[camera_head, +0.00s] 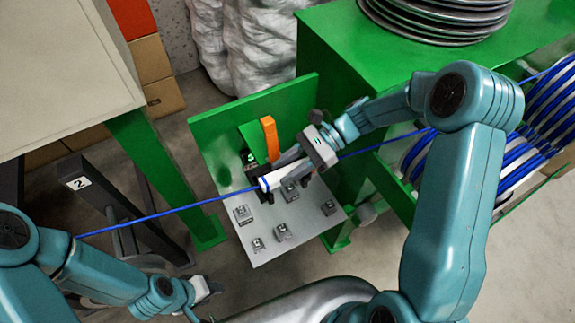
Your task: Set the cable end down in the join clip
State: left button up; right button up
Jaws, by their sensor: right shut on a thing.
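The blue cable (165,212) runs from the lower left across to the panel, and reappears beyond my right gripper towards the right. My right gripper (272,179) is over the grey plate, shut on a white sleeve-like piece (267,182) on the cable. Its fingers hide part of the cable and what lies below. Several small grey clips (243,214) sit on the grey plate (262,250); I cannot tell which is the join clip. A black fixture (249,158) stands beside the fingers. My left gripper (205,291) is low at left, away from the plate; its jaws are unclear.
An orange lever (269,139) stands upright behind my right gripper. A green panel (208,146) borders the plate. A blue cable spool (548,115) is at right. A dark stand marked 2 (105,200) is at left. A green bench (335,50) carries stacked discs (440,18).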

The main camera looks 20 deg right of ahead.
jog(key=shift+f, duration=0.15)
jog(key=shift+f+b, duration=0.35)
jog(key=shift+f, duration=0.05)
jog(key=shift+s+f, duration=0.1)
jog(key=shift+f, duration=0.05)
dwell(0.4)
jog(key=o, duration=1.1)
jog(key=shift+s, duration=0.1)
